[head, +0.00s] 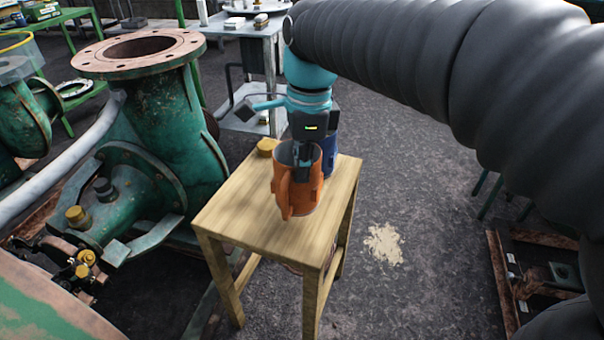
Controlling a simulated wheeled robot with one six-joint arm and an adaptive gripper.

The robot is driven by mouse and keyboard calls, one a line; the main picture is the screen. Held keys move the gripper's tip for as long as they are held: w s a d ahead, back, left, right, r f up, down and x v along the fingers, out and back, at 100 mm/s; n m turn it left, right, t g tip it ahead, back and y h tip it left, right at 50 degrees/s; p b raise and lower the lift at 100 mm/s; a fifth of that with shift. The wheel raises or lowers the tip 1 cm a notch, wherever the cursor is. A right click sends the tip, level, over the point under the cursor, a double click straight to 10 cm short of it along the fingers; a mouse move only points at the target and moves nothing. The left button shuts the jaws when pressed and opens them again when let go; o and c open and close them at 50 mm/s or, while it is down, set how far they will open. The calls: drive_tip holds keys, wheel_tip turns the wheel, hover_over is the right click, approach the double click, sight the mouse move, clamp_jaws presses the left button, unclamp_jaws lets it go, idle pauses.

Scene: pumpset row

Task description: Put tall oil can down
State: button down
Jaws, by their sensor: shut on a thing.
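An orange open-topped can (299,190) with a handle on its near side, which I take to be the tall oil can, is upright over the wooden stool (235,215). My gripper (303,165) points down at the can's mouth, and its dark fingers are shut on the can's wall. The fingertips are partly hidden by the can. Its base is at or just above the stool top; I cannot tell if it touches. A blue object (329,150) shows just behind, mostly hidden by the can and gripper.
A small yellow object (267,146) lies at the stool's back left corner. A large green flanged pump (150,130) stands close on the left. A grey metal table (245,35) with items is behind. The stool's front left top is clear.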

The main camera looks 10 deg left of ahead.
sight(295, 204)
drive_tip(key=shift+w+a+f+b, duration=0.1)
drive_tip(key=shift+a+f+b, duration=0.15)
drive_tip(key=shift+f, duration=0.9)
drive_tip(key=shift+a+f+b, duration=0.1)
drive_tip(key=shift+a+f, duration=0.2)
drive_tip(key=shift+f, duration=0.95)
drive_tip(key=c, duration=1.3)
unclamp_jaws()
drive_tip(key=r, duration=0.4)
drive_tip(key=r+p, duration=0.1)
drive_tip(key=r, duration=0.3)
drive_tip(key=d+r+p, duration=0.1)
drive_tip(key=r, duration=0.3)
drive_tip(key=shift+w+r, duration=0.1)
drive_tip(key=shift+w, duration=0.15)
